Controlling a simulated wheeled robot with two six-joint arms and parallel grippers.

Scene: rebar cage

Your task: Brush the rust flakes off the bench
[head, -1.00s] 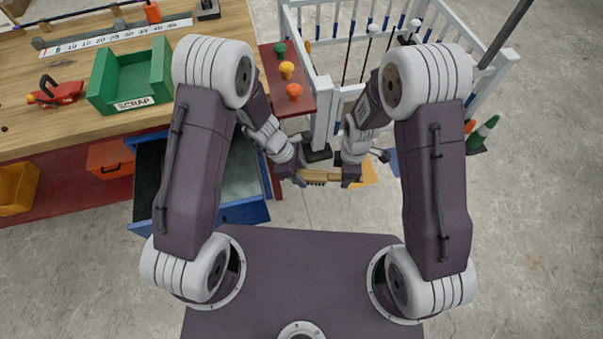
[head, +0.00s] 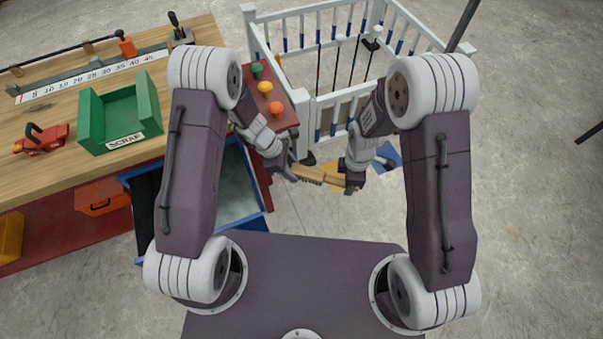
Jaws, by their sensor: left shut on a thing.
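The brush (head: 320,176), with a tan wooden body and bristles along its underside, is held out in front of me, tilted down to the right. My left gripper (head: 290,173) is shut on its left end. My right gripper (head: 353,185) is at its right end; whether its fingers are closed on it or only touching is hidden. The wooden bench (head: 50,175) is at the left, away from both grippers.
A green SCRAP bin (head: 122,118), a red tool (head: 42,139) and a ruler strip (head: 90,79) are on the bench. A blue open drawer (head: 262,196) juts out below. A red panel with coloured buttons (head: 276,109) and a white railed cage (head: 310,125) stand ahead.

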